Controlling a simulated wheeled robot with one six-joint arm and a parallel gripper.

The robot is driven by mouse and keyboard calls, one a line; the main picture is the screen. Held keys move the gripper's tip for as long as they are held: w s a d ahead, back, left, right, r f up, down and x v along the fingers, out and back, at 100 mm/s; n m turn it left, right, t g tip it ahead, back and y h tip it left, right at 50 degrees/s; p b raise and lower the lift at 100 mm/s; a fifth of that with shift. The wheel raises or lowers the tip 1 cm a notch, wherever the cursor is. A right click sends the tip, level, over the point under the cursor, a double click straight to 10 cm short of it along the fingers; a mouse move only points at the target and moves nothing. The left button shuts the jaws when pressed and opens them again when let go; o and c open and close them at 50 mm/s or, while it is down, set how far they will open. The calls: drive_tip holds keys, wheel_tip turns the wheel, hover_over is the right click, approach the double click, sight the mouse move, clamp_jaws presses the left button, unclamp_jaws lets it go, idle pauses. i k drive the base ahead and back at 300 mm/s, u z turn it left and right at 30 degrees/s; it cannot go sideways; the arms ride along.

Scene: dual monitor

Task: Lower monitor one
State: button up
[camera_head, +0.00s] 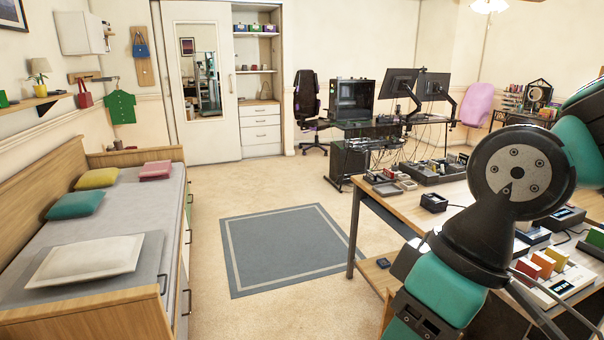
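Two dark monitors on arms stand on the far desk, seen partly from behind. The left monitor (398,83) is slightly tilted. The right monitor (434,86) is beside it, close or overlapping at the edge. I cannot tell which one is monitor one. Both are held above the desk by black monitor arms. My arm fills the lower right in teal and black, well short of the monitors. My gripper is not in view.
A wooden desk (378,205) with trays and small devices stands at the right, near my arm. A bed (150,215) lines the left wall. A grey rug (285,245) lies on open floor between them. A black chair (307,96) stands left of the far desk (352,125).

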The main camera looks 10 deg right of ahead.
sight(413, 96)
drive_tip(key=i, duration=7.1)
drive_tip(key=z, duration=2.8)
drive_tip(key=i, duration=3.85)
